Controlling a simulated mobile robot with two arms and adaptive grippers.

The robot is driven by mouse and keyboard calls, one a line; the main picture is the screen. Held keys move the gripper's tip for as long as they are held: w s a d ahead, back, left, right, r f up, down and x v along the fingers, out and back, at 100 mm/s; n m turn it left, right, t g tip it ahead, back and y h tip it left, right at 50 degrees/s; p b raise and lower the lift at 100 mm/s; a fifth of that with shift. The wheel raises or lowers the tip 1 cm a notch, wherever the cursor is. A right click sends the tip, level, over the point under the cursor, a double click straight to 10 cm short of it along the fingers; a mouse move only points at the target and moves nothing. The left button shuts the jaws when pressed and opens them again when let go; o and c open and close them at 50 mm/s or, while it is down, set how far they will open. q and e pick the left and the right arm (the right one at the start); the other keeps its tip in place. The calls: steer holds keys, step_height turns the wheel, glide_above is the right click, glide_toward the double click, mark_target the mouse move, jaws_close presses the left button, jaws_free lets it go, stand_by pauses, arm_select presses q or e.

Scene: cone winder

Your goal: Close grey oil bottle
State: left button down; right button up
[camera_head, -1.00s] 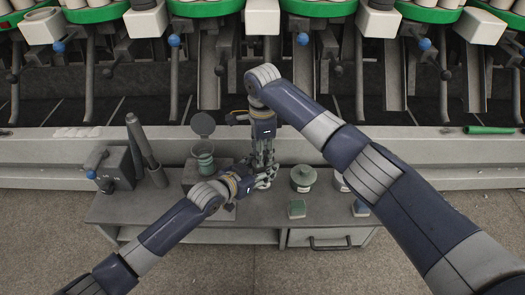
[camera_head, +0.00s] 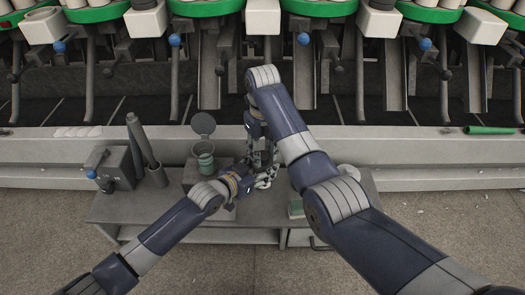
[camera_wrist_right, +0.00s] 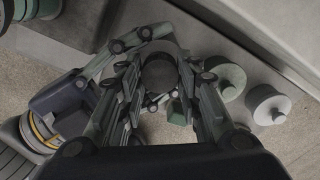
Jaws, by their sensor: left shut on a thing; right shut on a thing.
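A dark grey round piece (camera_wrist_right: 160,73), seen from above in the right wrist view, sits between the fingers of my right gripper (camera_wrist_right: 165,98). It looks like the top of the grey oil bottle; whether it is the cap alone or cap and bottle I cannot tell. My right gripper (camera_head: 262,153) points down over the bench and is shut on this piece. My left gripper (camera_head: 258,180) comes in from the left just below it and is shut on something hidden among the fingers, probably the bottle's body. The bottle is mostly hidden in the head view.
A grey bench (camera_head: 200,235) carries a green jar with a raised lid (camera_head: 204,160) and a grey box with a blue knob (camera_head: 110,167). Beside my right gripper are a green pot (camera_wrist_right: 231,78), a pale pot (camera_wrist_right: 266,104) and a green block (camera_wrist_right: 176,112). The winding machine's ledge (camera_head: 60,155) runs behind.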

steer(key=shift+r, duration=0.1)
steer(key=o, duration=0.7)
steer(key=shift+r, duration=2.2)
